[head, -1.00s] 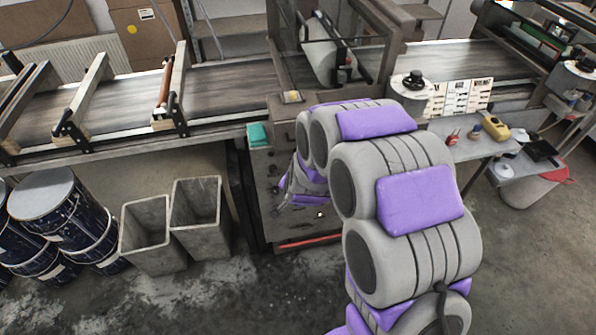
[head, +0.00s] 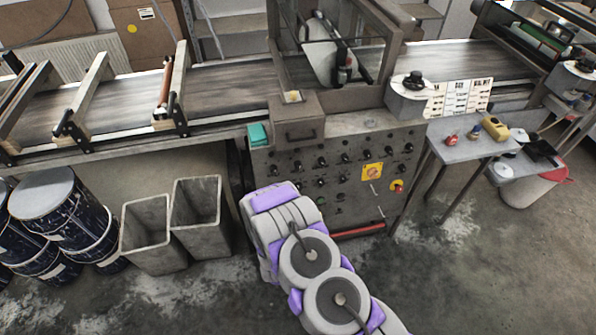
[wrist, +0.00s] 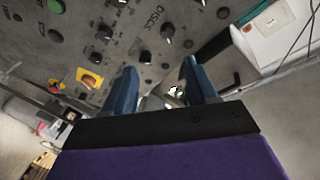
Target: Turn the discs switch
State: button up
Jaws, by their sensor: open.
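The grey control panel (head: 346,128) carries several black knobs in the head view. In the wrist view the panel (wrist: 80,42) shows tilted, with the printed word DISCS (wrist: 152,17) near the top middle. Black knobs (wrist: 167,30) and (wrist: 145,57) lie close to that label; I cannot tell for sure which is the discs switch. My gripper (wrist: 158,84) is open and empty, its two blue fingers apart and pointing towards the panel, below the label. In the head view my arm hides the gripper and the panel's lower left.
Two grey bins (head: 146,236) and paint-stained drums (head: 60,215) stand to the left. A small side table (head: 466,140) stands right. The conveyor (head: 232,88) runs behind.

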aim_at(298, 169)
jog(key=shift+t+y, duration=0.4)
jog(key=shift+t, duration=0.2)
jog(key=w+b, duration=0.2)
jog(key=w, duration=0.6)
jog(key=w+b, duration=0.1)
jog(key=w, duration=0.7)
jog(key=shift+d+f+b, duration=0.2)
jog(key=shift+b, duration=0.2)
jog(key=c, duration=1)
jog(key=shift+n, duration=0.3)
jog(key=shift+c, duration=0.2)
